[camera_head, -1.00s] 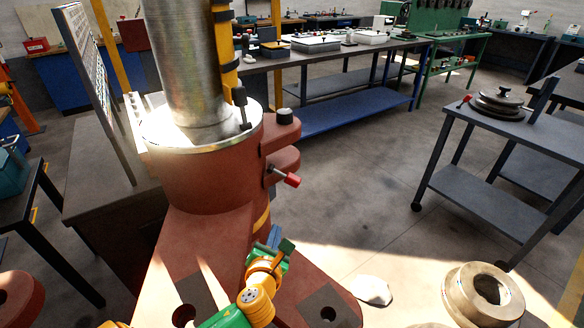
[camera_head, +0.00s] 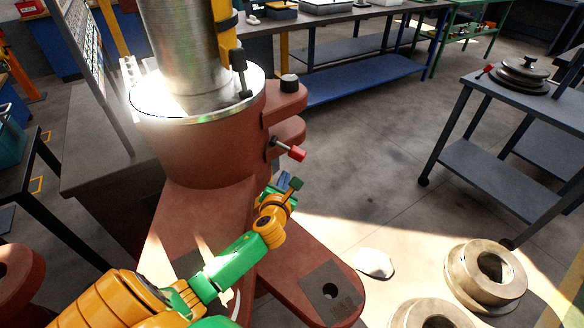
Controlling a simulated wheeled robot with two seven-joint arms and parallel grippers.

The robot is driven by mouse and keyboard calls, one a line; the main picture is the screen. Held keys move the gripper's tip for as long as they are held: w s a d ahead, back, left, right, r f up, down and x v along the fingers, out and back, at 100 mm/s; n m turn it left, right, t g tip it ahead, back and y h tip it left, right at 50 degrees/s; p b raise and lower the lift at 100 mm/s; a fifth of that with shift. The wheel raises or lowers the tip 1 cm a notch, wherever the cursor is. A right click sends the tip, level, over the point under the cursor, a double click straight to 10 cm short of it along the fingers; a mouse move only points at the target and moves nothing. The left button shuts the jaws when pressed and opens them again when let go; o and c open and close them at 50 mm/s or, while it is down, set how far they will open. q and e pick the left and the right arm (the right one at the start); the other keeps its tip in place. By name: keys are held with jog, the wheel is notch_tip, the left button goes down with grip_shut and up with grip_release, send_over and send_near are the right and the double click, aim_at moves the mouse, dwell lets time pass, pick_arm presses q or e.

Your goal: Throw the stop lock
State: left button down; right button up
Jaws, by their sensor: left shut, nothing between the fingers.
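A small lever with a red knob (camera_head: 297,153), which looks like the stop lock, sticks out to the right from a lug on the side of the red-brown machine base (camera_head: 205,155). My left gripper (camera_head: 290,182) is just below the red knob in the picture. Its fingers are shut and empty, and a small gap shows between them and the knob. I cannot tell the gap in depth. My green and yellow left arm comes up from the lower left over the base's foot. My right gripper is out of view.
A thick steel column (camera_head: 182,50) rises from the base. A black knob (camera_head: 289,83) stands on the upper lug. Brass-coloured rings (camera_head: 455,275) and a pale lump (camera_head: 373,263) lie at lower right. A dark cart (camera_head: 480,170) stands at right; open floor lies between.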

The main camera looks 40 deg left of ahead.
aim_at(290, 150)
pick_arm(q)
jog(key=w+r+p, duration=0.1)
jog(key=w+r, duration=0.2)
jog(key=shift+d+p, duration=0.2)
jog(key=shift+p, duration=0.2)
